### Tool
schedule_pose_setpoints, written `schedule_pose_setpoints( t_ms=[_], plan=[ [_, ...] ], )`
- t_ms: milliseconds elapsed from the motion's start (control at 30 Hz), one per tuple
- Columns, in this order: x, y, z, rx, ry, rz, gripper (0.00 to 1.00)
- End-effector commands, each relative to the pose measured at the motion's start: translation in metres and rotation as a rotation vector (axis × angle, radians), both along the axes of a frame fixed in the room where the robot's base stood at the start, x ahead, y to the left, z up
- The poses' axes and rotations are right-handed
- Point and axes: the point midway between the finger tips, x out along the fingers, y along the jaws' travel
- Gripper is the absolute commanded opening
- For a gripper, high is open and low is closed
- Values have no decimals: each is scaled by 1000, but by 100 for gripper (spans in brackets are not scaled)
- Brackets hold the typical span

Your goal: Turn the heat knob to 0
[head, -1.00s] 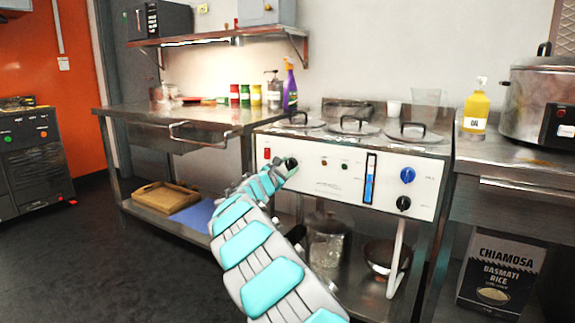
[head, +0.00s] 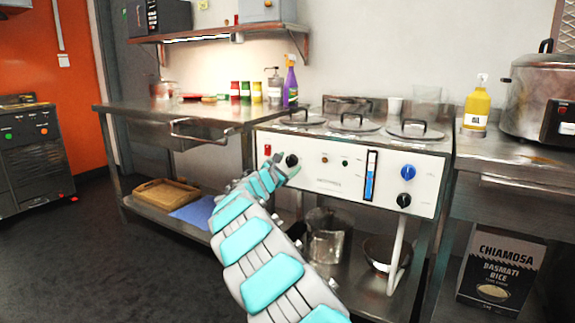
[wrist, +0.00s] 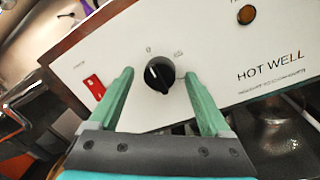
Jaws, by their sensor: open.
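The black heat knob (wrist: 159,74) is on the white front panel (wrist: 210,50) of the hot well. In the wrist view its white pointer line is toward its upper left, near a small 0-like mark above the knob. My gripper (wrist: 158,85) is open, with one green finger on each side of the knob. Gaps show between the fingers and the knob in the wrist view. Whether the fingertips reach the panel I cannot tell.
A red switch (wrist: 94,87) is left of the knob and an amber lamp (wrist: 246,14) is to the right. A blue knob (head: 408,171) and a lower black knob (head: 404,200) are at the panel's right. A steel table (head: 150,116) stands at the left.

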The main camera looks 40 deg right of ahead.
Motion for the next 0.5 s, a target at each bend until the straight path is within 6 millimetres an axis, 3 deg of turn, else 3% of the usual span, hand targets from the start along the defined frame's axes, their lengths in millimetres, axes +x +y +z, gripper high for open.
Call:
schedule_pose_setpoints(
  t_ms=[500],
  plan=[
    [-24,51,-3,-2,1,0,82]
  ],
)
